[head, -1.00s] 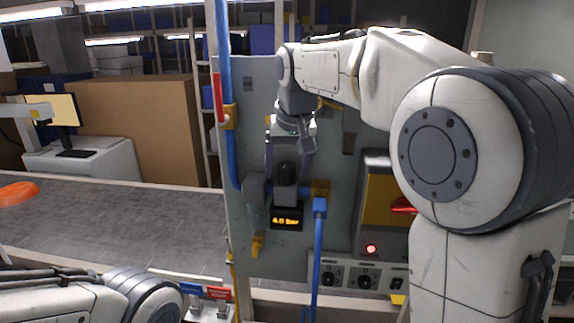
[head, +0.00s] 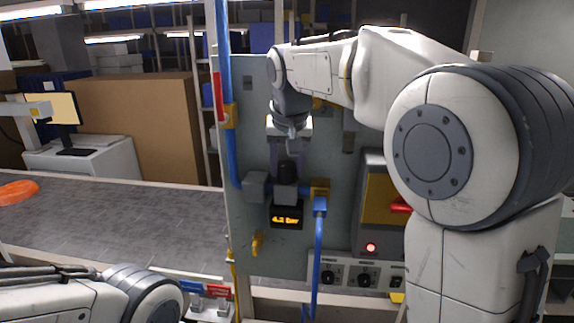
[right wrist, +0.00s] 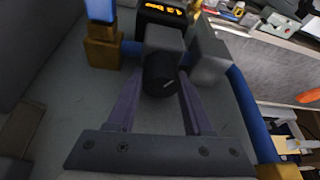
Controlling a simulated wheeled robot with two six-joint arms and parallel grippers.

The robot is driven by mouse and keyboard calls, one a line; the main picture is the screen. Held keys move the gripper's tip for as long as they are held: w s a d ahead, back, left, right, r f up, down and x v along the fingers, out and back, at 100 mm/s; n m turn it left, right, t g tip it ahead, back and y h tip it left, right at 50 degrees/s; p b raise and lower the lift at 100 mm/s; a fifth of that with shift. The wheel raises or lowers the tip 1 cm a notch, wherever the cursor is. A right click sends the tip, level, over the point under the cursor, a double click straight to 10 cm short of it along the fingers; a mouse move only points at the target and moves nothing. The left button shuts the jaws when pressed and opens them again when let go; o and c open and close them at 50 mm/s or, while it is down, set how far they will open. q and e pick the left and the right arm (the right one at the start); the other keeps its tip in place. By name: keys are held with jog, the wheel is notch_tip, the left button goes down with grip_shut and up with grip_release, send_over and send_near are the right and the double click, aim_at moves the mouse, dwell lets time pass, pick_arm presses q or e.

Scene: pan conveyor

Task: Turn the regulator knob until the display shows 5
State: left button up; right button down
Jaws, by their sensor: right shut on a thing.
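The black regulator knob (head: 287,168) sits on top of the grey regulator body (head: 285,194) on the upright panel. It also shows in the right wrist view (right wrist: 160,80), with a light mark on its face. The display (head: 286,216) below it reads about 4.2 bar in orange digits; it shows partly in the right wrist view (right wrist: 162,10). My right gripper (head: 288,163) reaches down from above and is shut on the knob, one finger on each side. Part of my left arm shows at the lower left, but its gripper is out of view.
A blue hose (head: 317,255) hangs from a brass fitting (head: 320,188) right of the regulator. A grey block (head: 255,186) is left of it, and a yellow valve lever (head: 257,243) below. The grey conveyor (head: 120,225) lies left.

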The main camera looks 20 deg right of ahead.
jog(key=m+h, duration=0.1)
jog(key=m, duration=0.3)
jog(key=shift+r+g+p, duration=0.1)
jog(key=shift+g+p, duration=0.2)
jog(key=shift+p, duration=0.1)
jog(key=shift+m+g+h+p, duration=0.35)
jog(key=shift+m+h, duration=0.35)
jog(key=shift+m, duration=0.9)
jog(key=shift+c, duration=1.5)
grip_release()
jog(key=v, duration=1)
jog(key=shift+a+r+b, duration=0.2)
jog(key=shift+b, duration=0.15)
